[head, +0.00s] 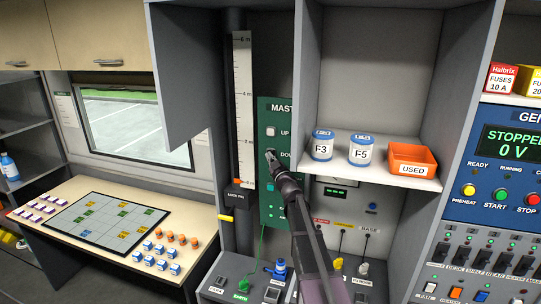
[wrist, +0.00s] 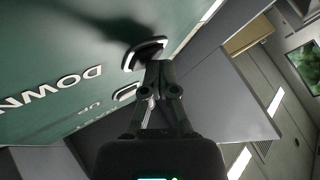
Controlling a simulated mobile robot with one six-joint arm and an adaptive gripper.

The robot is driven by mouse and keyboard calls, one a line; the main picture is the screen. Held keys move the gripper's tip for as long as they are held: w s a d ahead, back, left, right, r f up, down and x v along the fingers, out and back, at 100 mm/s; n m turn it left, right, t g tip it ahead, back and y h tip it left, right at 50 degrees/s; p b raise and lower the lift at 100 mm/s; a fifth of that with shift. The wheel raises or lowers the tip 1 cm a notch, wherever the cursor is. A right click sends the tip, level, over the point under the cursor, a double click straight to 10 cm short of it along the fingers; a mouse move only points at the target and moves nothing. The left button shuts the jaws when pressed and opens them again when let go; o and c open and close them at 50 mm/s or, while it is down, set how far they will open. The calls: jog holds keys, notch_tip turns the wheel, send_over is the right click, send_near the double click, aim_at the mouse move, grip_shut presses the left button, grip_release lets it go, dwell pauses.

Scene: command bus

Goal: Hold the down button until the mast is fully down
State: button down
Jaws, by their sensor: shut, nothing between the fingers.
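The green mast panel (head: 265,115) has an UP button (head: 271,131) above the DOWN label (head: 286,154). My gripper (head: 270,156) is shut and empty, its tips at the down button, which they mostly hide in the head view. In the wrist view the down button (wrist: 146,50) is dark with a pale rim, and my fingertips (wrist: 158,64) are right at it. They look to be touching; I cannot tell how far it is pressed. The mast scale (head: 243,100) stands left of the panel, with an orange marker (head: 238,181) near its bottom end.
A dark lock-pin block (head: 238,196) sits below the scale, with a yellow handle (head: 226,218) under it. A shelf right of the panel holds jars F3 (head: 322,147) and F5 (head: 361,151) and an orange USED bin (head: 412,160). A green cable hangs below the panel.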

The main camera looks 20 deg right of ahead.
jog(key=shift+s+a, duration=0.4)
jog(key=shift+s, duration=0.2)
jog(key=shift+s, duration=0.1)
jog(key=s+a, duration=0.1)
jog(key=s, duration=0.1)
jog(key=s+a, duration=0.2)
dwell(0.6)
jog(key=shift+d, duration=0.1)
dwell(0.4)
